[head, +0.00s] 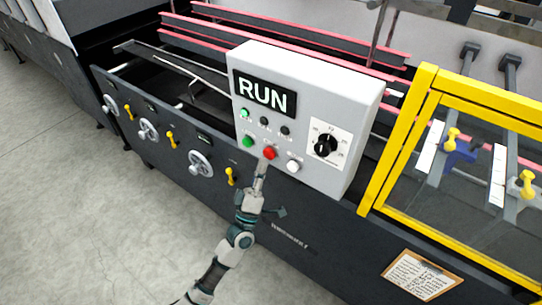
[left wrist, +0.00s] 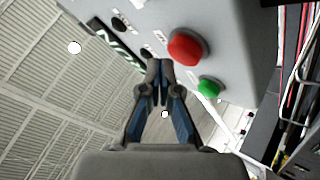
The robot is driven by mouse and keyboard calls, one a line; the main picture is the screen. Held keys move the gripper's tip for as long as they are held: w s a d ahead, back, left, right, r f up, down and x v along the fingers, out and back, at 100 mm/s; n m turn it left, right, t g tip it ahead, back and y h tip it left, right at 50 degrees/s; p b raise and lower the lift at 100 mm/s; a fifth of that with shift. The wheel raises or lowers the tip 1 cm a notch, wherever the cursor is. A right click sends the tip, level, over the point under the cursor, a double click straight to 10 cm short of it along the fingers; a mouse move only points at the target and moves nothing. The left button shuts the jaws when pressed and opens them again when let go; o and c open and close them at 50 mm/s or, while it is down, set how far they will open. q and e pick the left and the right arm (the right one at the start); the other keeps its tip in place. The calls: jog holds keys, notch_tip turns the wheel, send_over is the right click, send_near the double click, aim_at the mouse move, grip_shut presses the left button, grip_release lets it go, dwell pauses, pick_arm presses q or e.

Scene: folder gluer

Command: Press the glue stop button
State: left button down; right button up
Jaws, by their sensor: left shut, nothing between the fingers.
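A light grey control box (head: 305,95) stands on the machine, with a display (head: 264,94) reading RUN. Below the display are a green button (head: 248,141), a red button (head: 270,153) and a white button (head: 293,166) in a row. My left gripper (head: 264,165) is shut and empty, its tips just below the red button in the head view. In the left wrist view, the red button (left wrist: 187,47) and green button (left wrist: 209,88) show beyond and right of the shut fingertips. I cannot tell whether the tips touch the panel. Button labels are too small to read.
A black dial (head: 325,146) sits on the box's right part. Handwheels (head: 200,163) and yellow levers (head: 231,176) line the machine's front. A yellow-framed guard (head: 400,140) stands to the right. A clipboard (head: 421,276) hangs below it. The floor at left is clear.

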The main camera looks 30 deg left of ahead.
pick_arm(q)
jog(key=shift+w+a, duration=0.3)
jog(key=shift+w, duration=0.25)
pick_arm(e)
jog(key=shift+a+r, duration=0.2)
jog(key=shift+a, duration=0.1)
dwell(0.7)
pick_arm(q)
jog(key=shift+w+a+f, duration=0.1)
jog(key=shift+w+a, duration=0.15)
jog(key=shift+a, duration=0.05)
pick_arm(e)
jog(key=shift+a, duration=0.25)
pick_arm(q)
jog(key=shift+d, duration=0.15)
jog(key=shift+s, duration=0.1)
pick_arm(e)
jog(key=shift+r, duration=0.2)
pick_arm(q)
jog(key=shift+s+p, duration=0.45)
jog(key=shift+s, duration=0.3)
pick_arm(e)
jog(key=shift+d+r, duration=0.1)
jog(key=shift+r, duration=0.2)
